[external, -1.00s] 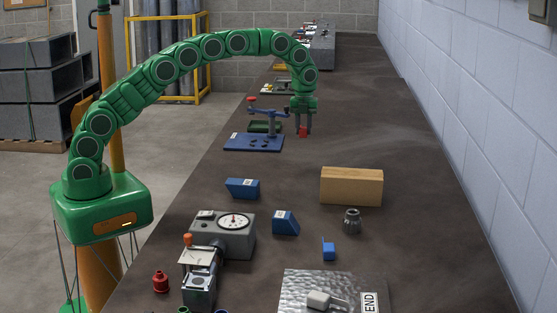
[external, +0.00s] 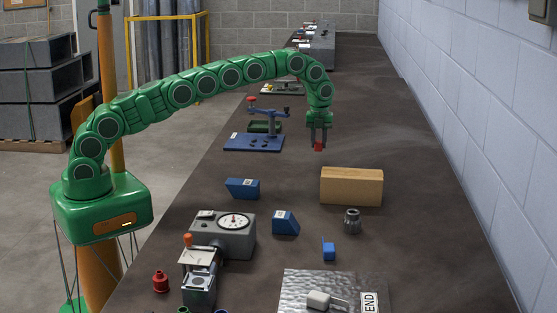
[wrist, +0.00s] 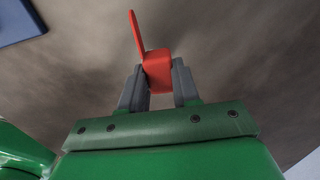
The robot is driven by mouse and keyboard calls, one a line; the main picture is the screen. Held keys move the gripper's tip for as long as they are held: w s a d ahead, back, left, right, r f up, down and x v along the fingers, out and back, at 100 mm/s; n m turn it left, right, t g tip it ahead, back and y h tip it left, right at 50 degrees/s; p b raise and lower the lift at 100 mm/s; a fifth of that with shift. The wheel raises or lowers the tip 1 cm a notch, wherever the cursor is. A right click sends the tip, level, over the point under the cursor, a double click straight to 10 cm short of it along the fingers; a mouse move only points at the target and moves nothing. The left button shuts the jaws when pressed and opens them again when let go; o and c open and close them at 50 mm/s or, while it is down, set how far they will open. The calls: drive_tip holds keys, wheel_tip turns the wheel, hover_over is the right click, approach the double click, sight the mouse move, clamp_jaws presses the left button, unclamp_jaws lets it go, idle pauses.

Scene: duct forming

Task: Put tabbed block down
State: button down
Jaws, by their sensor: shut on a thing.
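The tabbed block (wrist: 157,72) is red with a thin upright tab at one side. My gripper (external: 319,145) is shut on it, and the block shows as a small red piece between the fingertips in the external view. In the wrist view my gripper (wrist: 159,85) has one grey finger on each side of the block. The block is held above the dark bench top (external: 420,140), behind the tan wooden block (external: 351,187). How high it hangs above the bench is hard to tell.
A blue plate with a lever device (external: 254,143) lies to the left. Two blue angled blocks (external: 242,188) (external: 285,222), a grey dial gauge box (external: 222,232), a grey metal knob (external: 352,220) and a metal sheet (external: 300,285) stand nearer. Bench to the right is clear.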

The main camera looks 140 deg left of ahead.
sight(320, 150)
drive_tip(key=shift+w+a+f, duration=0.1)
drive_tip(key=shift+a+f, duration=0.25)
drive_tip(key=shift+f, duration=0.1)
drive_tip(key=shift+f, duration=1.55)
drive_tip(key=shift+f, duration=0.15)
drive_tip(key=c, duration=0.8)
unclamp_jaws()
drive_tip(key=shift+r, duration=3.9)
